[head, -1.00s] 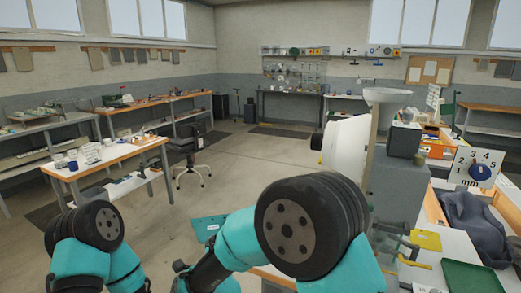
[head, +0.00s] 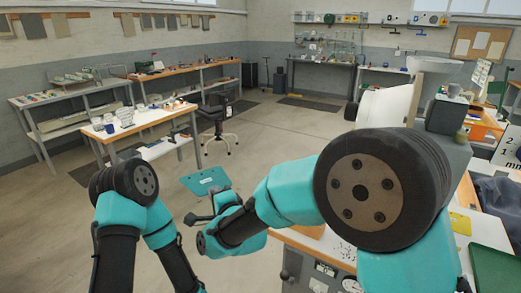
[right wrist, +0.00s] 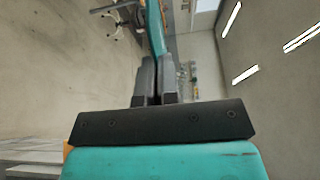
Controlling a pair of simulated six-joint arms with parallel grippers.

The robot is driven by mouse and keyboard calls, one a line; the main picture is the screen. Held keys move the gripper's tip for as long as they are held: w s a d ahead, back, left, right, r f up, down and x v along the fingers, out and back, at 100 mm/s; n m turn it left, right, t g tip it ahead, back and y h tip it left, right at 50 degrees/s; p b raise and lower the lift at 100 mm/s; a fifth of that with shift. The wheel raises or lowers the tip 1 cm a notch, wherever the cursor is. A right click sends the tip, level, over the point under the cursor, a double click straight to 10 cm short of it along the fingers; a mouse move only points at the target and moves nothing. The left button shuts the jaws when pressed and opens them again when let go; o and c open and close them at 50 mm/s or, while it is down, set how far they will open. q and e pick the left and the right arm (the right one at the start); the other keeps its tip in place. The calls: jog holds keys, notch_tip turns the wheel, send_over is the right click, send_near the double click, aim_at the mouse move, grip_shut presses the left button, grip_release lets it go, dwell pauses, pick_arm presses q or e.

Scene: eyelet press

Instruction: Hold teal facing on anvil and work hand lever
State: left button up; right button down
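The teal facing (head: 205,180) is a flat teal sheet with a small pale label, held out over the floor left of the press. My right gripper (head: 214,190) is at its near edge. In the right wrist view the fingers (right wrist: 157,80) are closed on the teal facing (right wrist: 154,30), seen nearly edge-on. The grey press (head: 447,115) stands at the right, mostly behind my right arm. I cannot make out its anvil or hand lever. My left arm shows at the lower left, but its gripper is out of view.
The bench (head: 300,237) carrying the press has a panel and scattered small parts on its front. A green tray (head: 492,270), a yellow piece (head: 460,223) and dark cloth (head: 497,200) lie at the right. Open floor lies left, with a stool (head: 217,118) and a side table (head: 140,121).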

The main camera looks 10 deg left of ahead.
jog(key=s+d+f+m+t+h, duration=0.1)
jog(key=s+d+f, duration=0.3)
jog(key=s, duration=0.4)
jog(key=s+d+f+m+t+h, duration=0.1)
jog(key=s+d+f, duration=0.2)
jog(key=s+d, duration=0.4)
jog(key=shift+s+f+h, duration=0.4)
jog(key=shift+s, duration=0.8)
jog(key=shift+d, duration=0.15)
